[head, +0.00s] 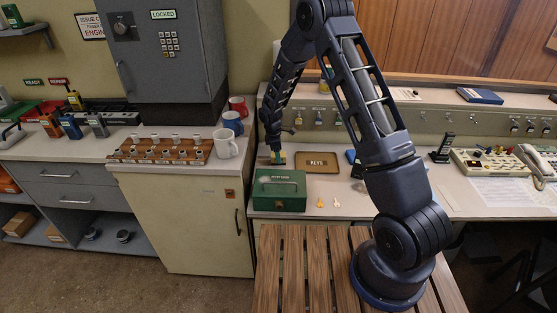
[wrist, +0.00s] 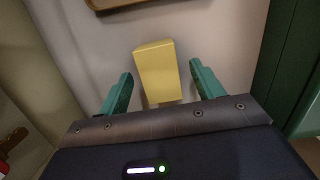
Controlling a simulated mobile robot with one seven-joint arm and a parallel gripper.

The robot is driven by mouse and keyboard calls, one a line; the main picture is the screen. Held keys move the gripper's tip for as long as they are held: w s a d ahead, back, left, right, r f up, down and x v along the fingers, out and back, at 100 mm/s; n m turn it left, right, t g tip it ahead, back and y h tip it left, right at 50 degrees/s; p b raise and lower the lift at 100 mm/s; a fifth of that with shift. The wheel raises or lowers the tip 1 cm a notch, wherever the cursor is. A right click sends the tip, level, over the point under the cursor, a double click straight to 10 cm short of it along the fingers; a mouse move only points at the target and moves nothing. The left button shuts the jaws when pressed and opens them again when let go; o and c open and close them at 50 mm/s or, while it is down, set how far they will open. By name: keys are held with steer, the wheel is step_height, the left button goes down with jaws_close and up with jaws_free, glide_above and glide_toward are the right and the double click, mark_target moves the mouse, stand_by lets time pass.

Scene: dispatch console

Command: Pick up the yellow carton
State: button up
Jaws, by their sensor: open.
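The yellow carton (wrist: 157,72) is a small upright block on the pale console top. In the wrist view it stands between my two green fingers, with a gap visible on each side. My gripper (wrist: 160,88) is open and points down at the carton. In the head view my gripper (head: 276,158) is low behind the green cash box, and the carton is mostly hidden by the fingers there.
The green cash box (head: 279,192) stands close in front of my gripper. A brown tray marked KEYS (head: 317,168) lies to the right. Mugs (head: 226,144) stand on the left counter. Two small yellow-orange tags (head: 321,203) lie right of the box.

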steer(key=shift+d+f, duration=0.1)
steer(key=shift+f, duration=0.6)
steer(key=c, duration=1.1)
